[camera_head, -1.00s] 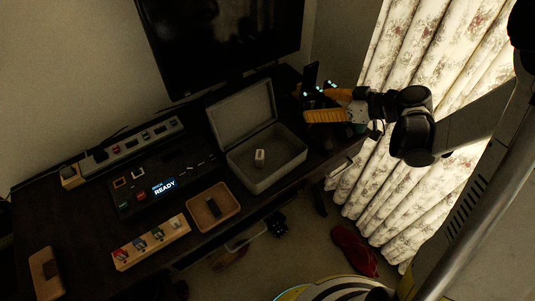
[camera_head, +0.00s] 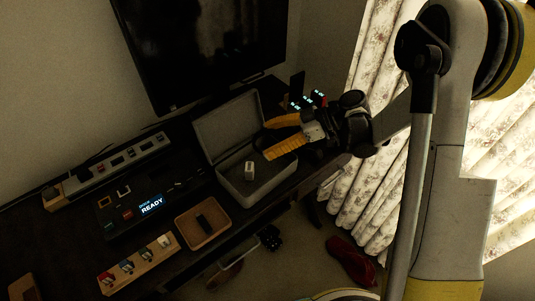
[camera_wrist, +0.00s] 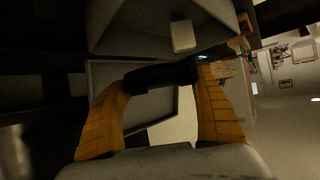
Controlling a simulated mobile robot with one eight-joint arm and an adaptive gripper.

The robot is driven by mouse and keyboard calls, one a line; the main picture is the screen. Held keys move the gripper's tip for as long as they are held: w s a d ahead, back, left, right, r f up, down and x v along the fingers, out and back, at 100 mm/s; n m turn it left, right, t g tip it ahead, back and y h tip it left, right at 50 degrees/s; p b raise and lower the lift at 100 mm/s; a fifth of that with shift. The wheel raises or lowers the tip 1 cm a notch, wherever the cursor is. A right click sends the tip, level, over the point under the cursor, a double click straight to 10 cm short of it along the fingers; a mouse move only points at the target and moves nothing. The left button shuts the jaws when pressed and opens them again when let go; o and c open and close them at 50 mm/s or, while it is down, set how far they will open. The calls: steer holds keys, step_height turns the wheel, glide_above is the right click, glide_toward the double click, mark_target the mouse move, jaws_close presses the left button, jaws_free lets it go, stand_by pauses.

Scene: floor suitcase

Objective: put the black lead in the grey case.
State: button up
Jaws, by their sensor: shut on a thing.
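The grey case (camera_head: 268,191) stands open on the dark desk, its lid tilted up at the back. A small white block lies inside it. My gripper (camera_head: 267,140) has yellow fingers and reaches in from the right, above the case opening near the lid. In the wrist view my gripper (camera_wrist: 163,78) is shut on the black lead (camera_wrist: 160,75), a dark bar across the fingertips. The lead is hard to make out in the head view. The case (camera_wrist: 120,42) and its white block also show in the wrist view, beyond the fingers.
A wooden tray (camera_head: 188,232) with a dark item stands left of the case. A block with several coloured pieces (camera_head: 140,270), a READY display (camera_head: 151,204) and a power strip (camera_head: 115,164) are further left. A screen (camera_head: 205,45) stands behind; floral curtains (camera_head: 360,190) hang right.

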steer(key=shift+a+f+b, duration=0.2)
steer(key=shift+f+b, duration=0.9)
steer(key=shift+f, duration=0.95)
